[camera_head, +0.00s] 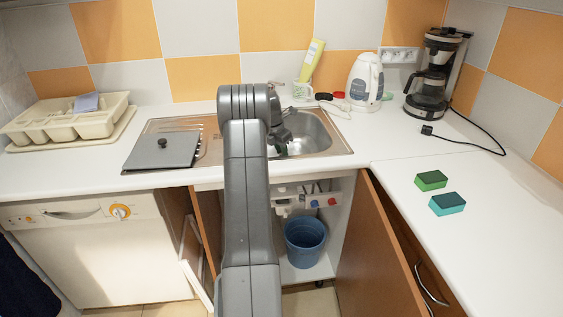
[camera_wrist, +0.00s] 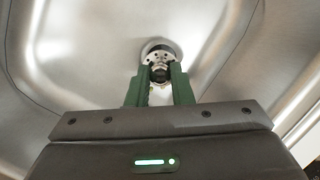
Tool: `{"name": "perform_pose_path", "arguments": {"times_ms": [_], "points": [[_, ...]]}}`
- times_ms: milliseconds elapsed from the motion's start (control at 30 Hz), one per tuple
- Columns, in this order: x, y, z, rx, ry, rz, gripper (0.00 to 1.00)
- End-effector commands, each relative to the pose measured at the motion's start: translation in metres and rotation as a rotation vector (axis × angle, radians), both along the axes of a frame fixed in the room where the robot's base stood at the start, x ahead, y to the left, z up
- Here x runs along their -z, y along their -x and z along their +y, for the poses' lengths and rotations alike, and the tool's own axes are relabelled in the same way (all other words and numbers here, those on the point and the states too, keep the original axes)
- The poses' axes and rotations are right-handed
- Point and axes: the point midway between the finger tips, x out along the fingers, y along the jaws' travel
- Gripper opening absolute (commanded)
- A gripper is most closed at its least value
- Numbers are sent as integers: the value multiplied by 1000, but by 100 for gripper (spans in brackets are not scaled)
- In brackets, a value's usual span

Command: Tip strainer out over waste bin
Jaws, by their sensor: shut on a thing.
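The sink strainer (camera_wrist: 157,49) shows in the wrist view as a small perforated metal piece at the drain of the steel sink (camera_wrist: 90,60). My gripper (camera_wrist: 160,74) points down into the basin, its two green fingers shut on the strainer's small middle part. I cannot tell whether the strainer is lifted off the drain. In the head view my arm hides the strainer and most of my gripper. The waste bin (camera_head: 305,243), a blue bucket, stands in the open cupboard under the sink, partly behind my arm.
The cupboard door (camera_head: 383,250) stands open at the right. Two sponges (camera_head: 431,180) (camera_head: 447,204), a coffee maker (camera_head: 432,75) and a kettle (camera_head: 365,82) are on the right worktop. A grey square lid (camera_head: 162,151) lies on the drainboard; a cutlery tray (camera_head: 65,120) is at left.

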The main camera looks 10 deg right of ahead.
Motion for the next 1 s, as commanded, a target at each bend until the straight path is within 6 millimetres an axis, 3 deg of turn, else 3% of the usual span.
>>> {"name": "perform_pose_path", "arguments": {"times_ms": [200, 667, 867, 1000], "points": [[-29, 0, 0, -1, 0, 0, 0], [-37, 0, 0, -1, 0, 0, 0], [-69, 0, 0, 0, 1, -1, 0], [-104, 0, 0, 0, 1, -1, 0]]}}
